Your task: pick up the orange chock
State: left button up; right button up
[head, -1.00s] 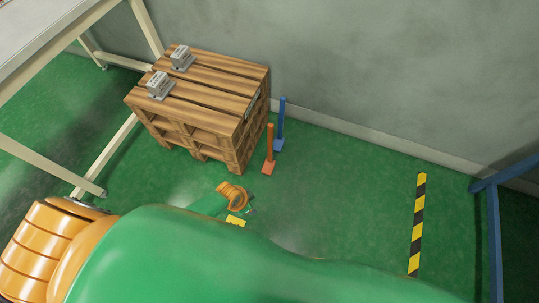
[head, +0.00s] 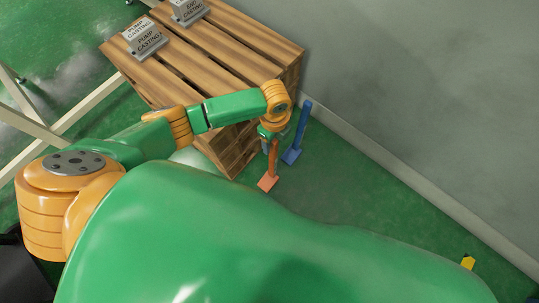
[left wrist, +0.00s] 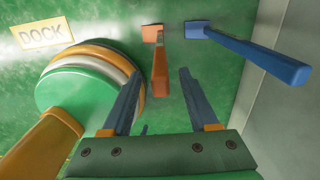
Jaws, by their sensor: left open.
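The orange chock (head: 268,183) stands on the green floor beside the wooden pallet, its flat foot down and its upright post rising toward my left gripper (head: 271,138). In the left wrist view the orange chock (left wrist: 160,72) shows between the two spread fingers of my left gripper (left wrist: 160,71). The fingers are open, and I cannot tell how deep the post is between them. In the head view my gripper covers the top of the post. My right gripper is not in view.
A similar blue chock (head: 291,156) stands close to the right of the orange one, also in the left wrist view (left wrist: 255,54). A grey wall (head: 420,100) is behind.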

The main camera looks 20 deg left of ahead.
pick_arm(q)
jog(key=shift+f, duration=0.15)
grip_shut()
dwell(1.3)
